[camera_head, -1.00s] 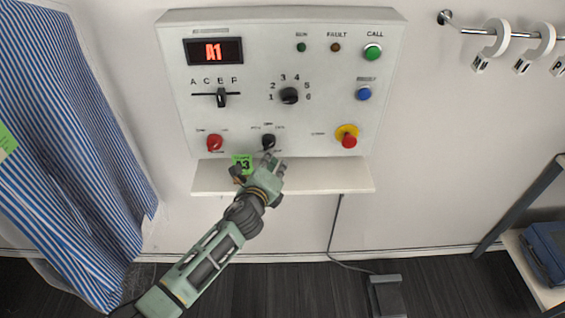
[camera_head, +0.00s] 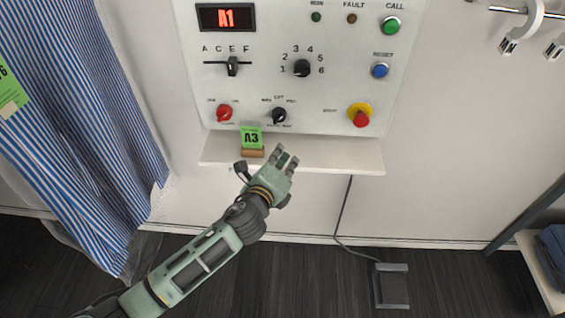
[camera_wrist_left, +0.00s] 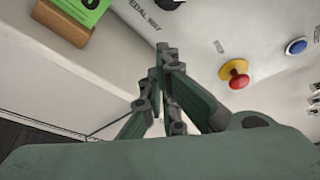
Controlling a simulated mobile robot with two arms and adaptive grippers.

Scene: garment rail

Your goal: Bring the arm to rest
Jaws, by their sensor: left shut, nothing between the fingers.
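My left gripper (camera_head: 286,158) is at the front edge of the small shelf (camera_head: 340,155) under the control panel (camera_head: 270,95). Its fingers are shut with nothing between them, and they also show in the left wrist view (camera_wrist_left: 165,60). It touches none of the panel's knobs. My right gripper is not in view.
A blue-striped curtain (camera_head: 80,110) hangs at the left. A pedal (camera_head: 391,286) with a cable lies on the dark floor. A rail with white hooks (camera_head: 530,25) is at upper right, and a rack with a blue item (camera_head: 552,250) is at right. Wall space between is clear.

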